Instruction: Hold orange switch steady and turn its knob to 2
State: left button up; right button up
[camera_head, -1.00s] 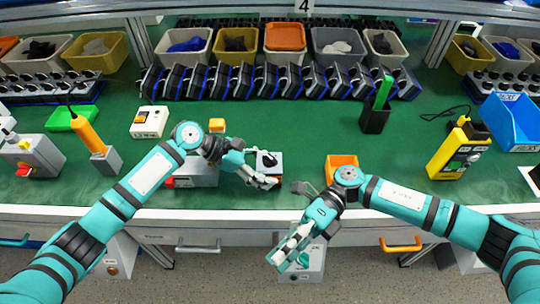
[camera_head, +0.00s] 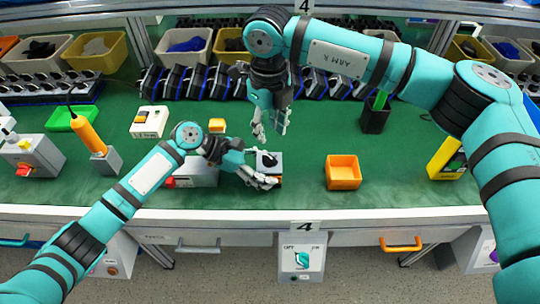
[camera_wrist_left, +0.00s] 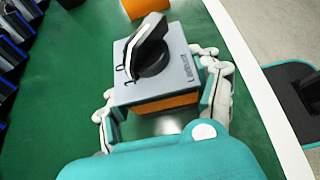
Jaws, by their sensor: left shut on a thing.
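The orange switch (camera_head: 269,161) sits on the green table near its front edge; it has a grey top, an orange lower body and a black knob. In the left wrist view the switch (camera_wrist_left: 165,95) fills the space between my left fingers, and the black knob (camera_wrist_left: 150,52) on top is tilted across number marks I cannot read surely. My left gripper (camera_head: 268,180) is shut on the switch's sides, low down. My right gripper (camera_head: 271,130) hangs fingers-down just behind and above the switch, open and empty, apart from the knob.
An orange bin (camera_head: 343,172) stands right of the switch. A grey box (camera_head: 197,175) is close on the left under my left wrist. A black holder (camera_head: 374,117) and a row of black-blue parts lie behind. The table between switch and bin is clear.

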aim_at(269, 156)
notch_tip(269, 156, down, 8)
jog(key=shift+f, duration=0.1)
dwell(0.4)
grip_shut()
